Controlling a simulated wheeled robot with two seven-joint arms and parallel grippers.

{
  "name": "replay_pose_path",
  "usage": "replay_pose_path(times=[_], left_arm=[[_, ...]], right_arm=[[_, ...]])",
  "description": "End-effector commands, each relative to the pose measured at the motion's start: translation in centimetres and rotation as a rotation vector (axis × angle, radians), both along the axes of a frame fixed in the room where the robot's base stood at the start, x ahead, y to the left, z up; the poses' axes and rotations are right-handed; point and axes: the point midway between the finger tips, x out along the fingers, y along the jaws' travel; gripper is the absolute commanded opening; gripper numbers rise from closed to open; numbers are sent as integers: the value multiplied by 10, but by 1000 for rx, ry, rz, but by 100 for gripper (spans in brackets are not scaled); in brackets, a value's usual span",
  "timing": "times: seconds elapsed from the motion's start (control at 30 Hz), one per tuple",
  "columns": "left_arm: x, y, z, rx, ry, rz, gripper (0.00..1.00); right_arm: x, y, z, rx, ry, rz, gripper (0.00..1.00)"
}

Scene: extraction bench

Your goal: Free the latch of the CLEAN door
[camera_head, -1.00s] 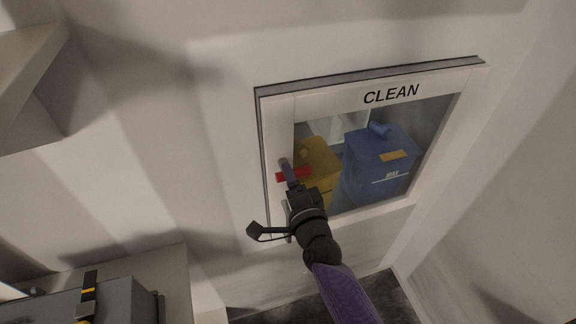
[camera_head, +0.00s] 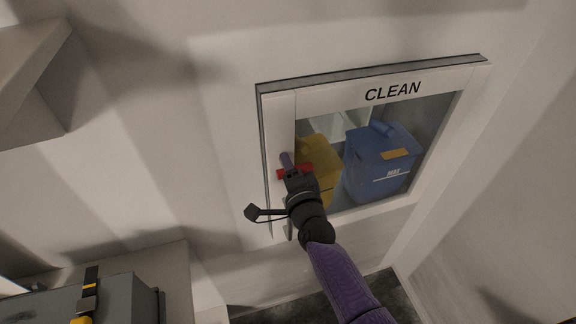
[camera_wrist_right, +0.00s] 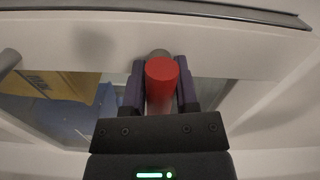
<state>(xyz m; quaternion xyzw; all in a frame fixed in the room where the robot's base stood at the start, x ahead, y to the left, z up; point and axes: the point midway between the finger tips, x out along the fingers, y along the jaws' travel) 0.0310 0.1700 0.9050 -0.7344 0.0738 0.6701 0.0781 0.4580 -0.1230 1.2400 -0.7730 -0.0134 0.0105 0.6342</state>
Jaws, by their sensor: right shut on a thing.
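The CLEAN door (camera_head: 440,82) is a white framed door with a window, and it looks shut in its frame. Its red latch (camera_head: 306,168) is on the left side of the door. In the right wrist view the latch shows as a red round end (camera_wrist_right: 161,84) between the purple fingers. My right gripper (camera_head: 290,166) is shut on the red latch, and it also shows in the right wrist view (camera_wrist_right: 160,88). The gripper hides part of the latch. My left gripper is not in view.
Behind the window stand a yellow container (camera_head: 322,158) and a blue container (camera_head: 378,165). A door handle (camera_head: 289,232) shows partly below my right gripper. A grey case (camera_head: 120,298) with a black and yellow strap sits at the lower left. A shelf (camera_head: 30,75) juts out at the upper left.

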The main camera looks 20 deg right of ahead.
Motion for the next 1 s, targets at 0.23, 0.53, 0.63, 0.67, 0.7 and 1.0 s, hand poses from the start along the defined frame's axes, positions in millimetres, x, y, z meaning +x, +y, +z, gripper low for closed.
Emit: replay_pose_path(times=[0.23, 0.53, 0.63, 0.67, 0.7, 1.0], left_arm=[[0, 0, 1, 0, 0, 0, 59], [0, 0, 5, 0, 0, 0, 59], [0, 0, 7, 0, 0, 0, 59], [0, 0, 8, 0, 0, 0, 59], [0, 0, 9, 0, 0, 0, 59], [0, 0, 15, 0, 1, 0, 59]], right_arm=[[0, 0, -1, -18, 2, 1, 0], [0, 0, 0, -178, -3, 1, 0], [0, 0, 0, -267, -5, 1, 0], [0, 0, 0, -295, -6, 1, 0], [0, 0, 0, -333, -8, 1, 0], [-1, 1, 0, -620, -17, 2, 0]])
